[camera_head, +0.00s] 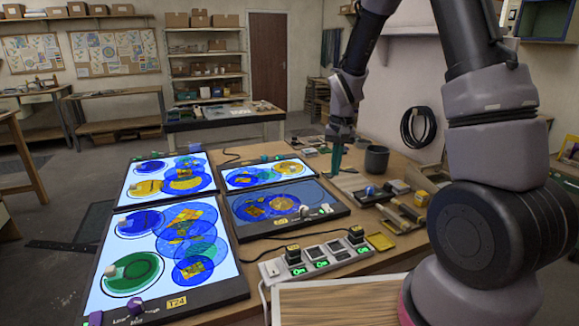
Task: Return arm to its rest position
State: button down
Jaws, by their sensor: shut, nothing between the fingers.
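My gripper (336,165) hangs from my arm at the middle of the view, fingers pointing down. It is shut, with nothing seen between its teal fingers. It is above the back part of the wooden table (345,183), to the left of a dark cup (377,159). I cannot tell whether the fingertips touch the table. My arm arches down from the upper right.
Lit panels with coloured discs fill the table's left, including a large one (105,278) and a dimmer one (320,192). A grey strip (325,254) with small blocks lies in front. Small blocks and a yellow tray (381,241) lie right. A workbench (220,122) stands behind.

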jog(key=s+d+r+t+y, duration=0.15)
jog(key=s+r, duration=0.25)
jog(key=r, duration=0.9)
jog(key=s+d+r+t, duration=0.1)
jog(key=s+r+t, duration=0.1)
jog(key=s+r, duration=0.5)
jog(key=s+d+r+m+t, duration=0.1)
jog(key=s+d+r+t, duration=0.1)
jog(key=s+r, duration=0.4)
jog(key=s+t, duration=0.1)
jog(key=s, duration=0.3)
jog(key=shift+s+d+r, duration=0.25)
jog(key=shift+s+r, duration=0.1)
jog(key=shift+r, duration=0.05)
